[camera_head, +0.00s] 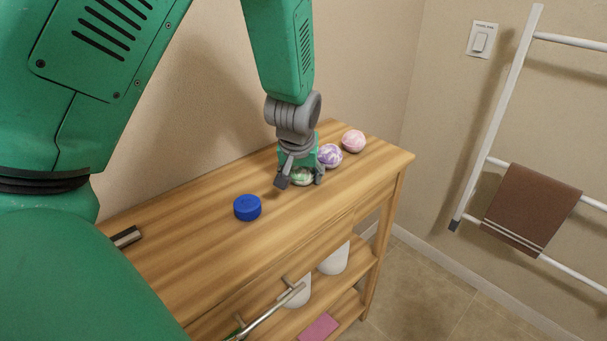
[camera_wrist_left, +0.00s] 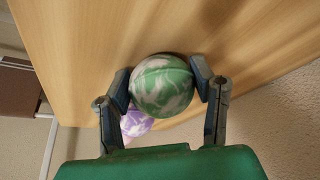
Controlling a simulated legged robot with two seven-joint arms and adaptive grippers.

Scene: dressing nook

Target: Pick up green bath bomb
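The green bath bomb (camera_head: 302,177) is a green and white marbled ball on the wooden cabinet top. It fills the middle of the left wrist view (camera_wrist_left: 162,86). My left gripper (camera_head: 300,180) reaches down over it from above. Its fingers (camera_wrist_left: 163,85) stand on either side of the ball, very close to its surface. They look spread, and firm contact cannot be made out. The ball appears to rest on the wood. My right gripper is not in view.
A purple and white ball (camera_head: 330,155) sits just behind the green one, with a pink ball (camera_head: 353,140) beyond. A blue round container (camera_head: 247,207) stands left on the cabinet top (camera_head: 200,235). A dark and silver object (camera_head: 126,237) lies near the left end.

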